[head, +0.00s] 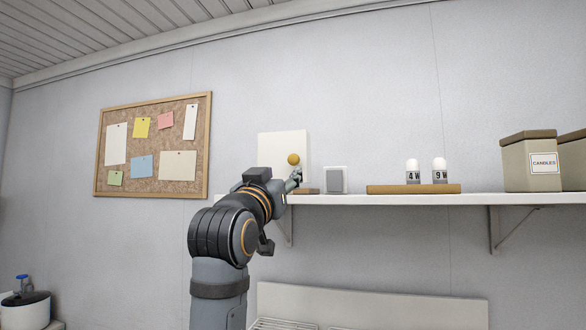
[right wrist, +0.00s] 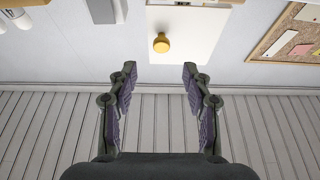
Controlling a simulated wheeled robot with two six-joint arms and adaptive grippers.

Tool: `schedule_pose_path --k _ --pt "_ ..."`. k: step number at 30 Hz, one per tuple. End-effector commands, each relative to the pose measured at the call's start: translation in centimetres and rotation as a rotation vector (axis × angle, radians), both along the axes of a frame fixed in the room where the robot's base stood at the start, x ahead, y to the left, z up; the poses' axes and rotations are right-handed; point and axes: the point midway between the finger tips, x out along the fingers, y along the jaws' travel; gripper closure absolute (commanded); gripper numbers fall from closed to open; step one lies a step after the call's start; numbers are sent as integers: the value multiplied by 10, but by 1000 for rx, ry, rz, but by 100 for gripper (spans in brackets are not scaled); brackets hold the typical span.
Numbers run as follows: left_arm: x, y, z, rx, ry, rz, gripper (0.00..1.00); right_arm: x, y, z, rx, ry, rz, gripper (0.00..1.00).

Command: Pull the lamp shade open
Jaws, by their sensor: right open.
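The lamp shade appears as a white square panel (head: 275,147) with a round yellow knob (head: 293,159), standing on a wooden base on the wall shelf. In the right wrist view, which looks upside down, the white panel (right wrist: 192,47) and the knob (right wrist: 161,43) are ahead of my fingers. My right gripper (head: 295,180) is just below the knob in the head view. In the right wrist view the right gripper (right wrist: 157,88) is open, with nothing between its fingers. The knob lies beyond the fingertips, apart from them. My left gripper is not in view.
The white shelf (head: 380,199) also holds a small grey box (head: 337,180), a wooden tray (head: 385,189) with two bulbs, and a box labelled CANDLES (head: 530,165). A cork board (head: 185,110) hangs at left. The wall above the shelf is clear.

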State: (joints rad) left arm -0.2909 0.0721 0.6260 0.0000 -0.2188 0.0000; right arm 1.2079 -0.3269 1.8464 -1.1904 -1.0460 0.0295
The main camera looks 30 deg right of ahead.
Motion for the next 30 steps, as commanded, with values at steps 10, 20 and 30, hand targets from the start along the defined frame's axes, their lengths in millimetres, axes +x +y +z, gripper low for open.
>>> schedule_pose_path --k 10,20,30 --pt "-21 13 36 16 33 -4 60 30 -34 25 -6 6 -5 50" --pt "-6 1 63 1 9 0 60 63 -70 40 -5 5 1 50" --pt "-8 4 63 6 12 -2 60 66 -73 38 -3 4 2 52"
